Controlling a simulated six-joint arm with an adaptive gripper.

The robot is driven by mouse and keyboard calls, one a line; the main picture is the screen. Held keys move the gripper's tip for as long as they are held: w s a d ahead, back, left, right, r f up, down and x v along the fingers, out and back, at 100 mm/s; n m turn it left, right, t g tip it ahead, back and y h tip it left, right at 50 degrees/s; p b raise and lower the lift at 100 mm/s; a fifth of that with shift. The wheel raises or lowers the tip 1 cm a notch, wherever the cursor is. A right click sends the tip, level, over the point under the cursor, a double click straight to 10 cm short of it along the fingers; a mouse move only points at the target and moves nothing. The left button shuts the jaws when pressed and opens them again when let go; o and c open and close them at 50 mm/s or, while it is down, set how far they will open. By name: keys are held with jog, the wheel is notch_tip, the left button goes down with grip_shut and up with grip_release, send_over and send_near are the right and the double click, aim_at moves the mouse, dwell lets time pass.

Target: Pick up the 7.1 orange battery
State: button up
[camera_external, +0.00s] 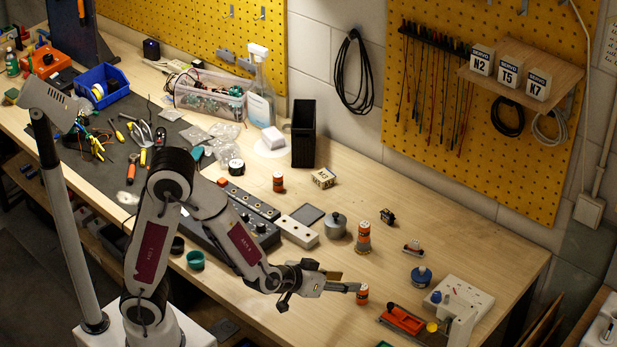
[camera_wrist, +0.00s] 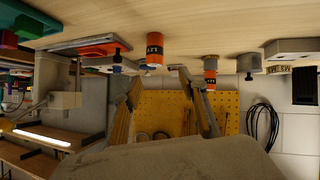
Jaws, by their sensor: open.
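An orange battery with a white label (camera_external: 362,293) stands on the bench just beyond my gripper's tips. It also shows in the wrist view (camera_wrist: 154,53), where the picture is upside down; its label is too small to read surely. My gripper (camera_external: 346,282) is open and empty, its fingers roughly level; in the wrist view the two fingers (camera_wrist: 162,80) point toward the battery, which appears apart from them. A second orange battery (camera_external: 363,230) stands on a grey cylinder farther back. A third one (camera_external: 278,182) stands on the bench to the left. Their labels are not readable here.
Close to the right are a red-orange tool on a base (camera_external: 403,319), a blue-topped round part (camera_external: 421,276) and a white panel (camera_external: 460,298). A grey pot (camera_external: 336,226) and a white block (camera_external: 297,232) stand left.

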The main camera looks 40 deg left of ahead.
aim_at(362, 291)
jog(key=f, duration=0.1)
jog(key=s+d+f+t+y, duration=0.1)
jog(key=shift+d+f, duration=0.1)
jog(key=shift+f, duration=0.25)
jog(key=shift+s+f+m+t+y, duration=0.3)
jog(key=shift+s+f+m+t, duration=0.15)
jog(key=shift+t, duration=0.15)
jog(key=shift+w, duration=0.1)
jog(key=shift+x, duration=1.25)
jog(key=shift+d, duration=0.1)
jog(key=shift+d+x, duration=0.1)
jog(key=shift+x, duration=1.2)
jog(key=shift+d+x, duration=0.15)
jog(key=shift+x, duration=1.15)
jog(key=shift+r, duration=0.15)
grip_shut()
